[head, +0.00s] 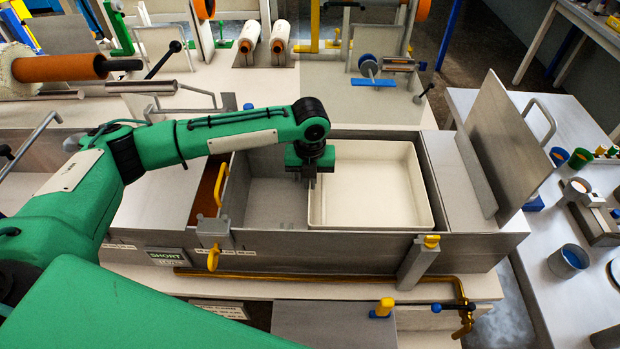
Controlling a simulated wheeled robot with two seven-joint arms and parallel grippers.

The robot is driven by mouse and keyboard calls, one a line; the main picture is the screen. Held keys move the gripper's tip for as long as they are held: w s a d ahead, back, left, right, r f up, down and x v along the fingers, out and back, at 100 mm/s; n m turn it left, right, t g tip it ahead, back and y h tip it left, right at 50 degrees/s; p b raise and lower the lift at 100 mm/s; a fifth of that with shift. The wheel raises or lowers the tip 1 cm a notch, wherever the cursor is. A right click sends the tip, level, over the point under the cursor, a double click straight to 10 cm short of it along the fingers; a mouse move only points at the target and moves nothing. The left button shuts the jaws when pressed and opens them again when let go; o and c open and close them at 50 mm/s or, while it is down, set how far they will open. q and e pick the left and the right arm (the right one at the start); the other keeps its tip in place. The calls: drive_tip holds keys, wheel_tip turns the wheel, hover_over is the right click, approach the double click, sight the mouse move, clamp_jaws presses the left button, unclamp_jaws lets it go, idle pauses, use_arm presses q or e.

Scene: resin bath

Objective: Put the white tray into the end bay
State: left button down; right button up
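The white tray (375,192) is a shallow rectangular box, empty inside. It sits in the right part of the long grey metal bath (330,242), close to the bath's right wall. My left gripper (311,183) points down at the middle of the tray's left wall, its fingers at the rim. The wrist hides part of that rim, and I cannot tell whether the fingers are closed on it. A bare grey bay (273,205) lies left of the tray. My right gripper is not in view.
A raised grey lid (510,140) stands at the bath's right end. Yellow-handled clamps (213,257) and (431,241) sit on the front wall. A yellow handle (219,184) stands at the bay's left. Cups and tools crowd the right table (535,245).

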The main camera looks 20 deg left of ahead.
use_arm(q)
drive_tip(key=c, duration=1.6)
unclamp_jaws()
drive_tip(key=shift+c, duration=0.2)
wheel_tip(320, 180, up, 11)
drive_tip(key=b, duration=0.3)
drive_tip(key=shift+r, duration=0.6)
